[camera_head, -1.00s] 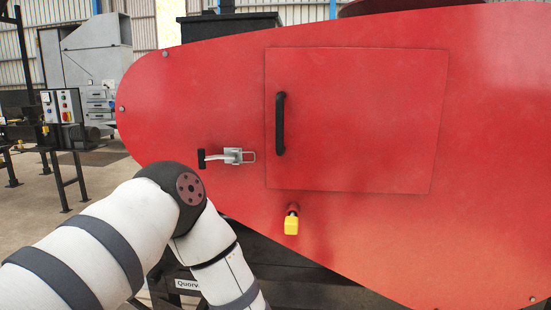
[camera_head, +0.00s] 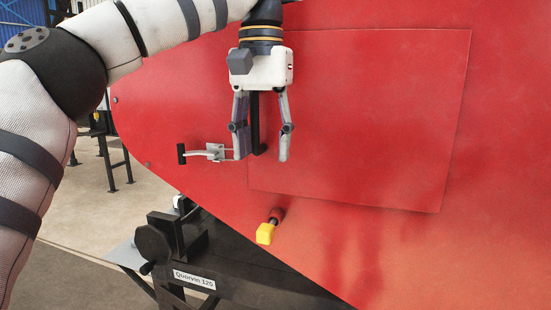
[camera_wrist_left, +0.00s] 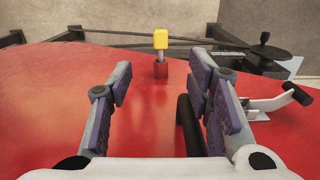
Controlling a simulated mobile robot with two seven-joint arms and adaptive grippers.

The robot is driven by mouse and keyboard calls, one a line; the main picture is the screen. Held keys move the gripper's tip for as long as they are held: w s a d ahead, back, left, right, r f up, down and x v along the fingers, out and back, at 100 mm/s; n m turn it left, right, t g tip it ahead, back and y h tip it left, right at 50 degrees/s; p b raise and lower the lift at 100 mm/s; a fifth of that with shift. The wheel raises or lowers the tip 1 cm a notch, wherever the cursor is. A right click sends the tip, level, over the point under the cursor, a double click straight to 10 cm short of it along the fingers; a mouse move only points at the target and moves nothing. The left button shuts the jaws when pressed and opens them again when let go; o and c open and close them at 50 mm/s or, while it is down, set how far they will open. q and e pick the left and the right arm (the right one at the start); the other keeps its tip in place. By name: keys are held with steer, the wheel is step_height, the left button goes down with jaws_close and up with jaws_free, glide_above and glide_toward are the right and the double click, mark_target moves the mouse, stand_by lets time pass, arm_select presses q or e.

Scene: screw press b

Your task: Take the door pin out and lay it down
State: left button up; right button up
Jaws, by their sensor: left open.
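The door pin (camera_head: 265,234) has a yellow head and sits in a short red socket on the red cover, below the door. It also shows in the wrist view (camera_wrist_left: 160,40), ahead of and between my fingers, apart from them. My left gripper (camera_head: 262,157) is open and points down in front of the door's left edge, above the pin. Nothing is held between its fingers (camera_wrist_left: 161,68). My right gripper is not in view.
The black door handle (camera_head: 256,135) stands behind the left gripper's fingers and shows close to the right finger in the wrist view (camera_wrist_left: 187,125). A metal toggle latch (camera_head: 213,152) lies just left of the fingers. The door panel (camera_head: 370,120) looks closed.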

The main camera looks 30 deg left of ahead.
mark_target(263, 231)
arm_select(q)
step_height(263, 231, down, 15)
steer(key=shift+s+f, duration=0.1)
steer(key=shift+s, duration=0.05)
jaws_close()
stand_by(0.4)
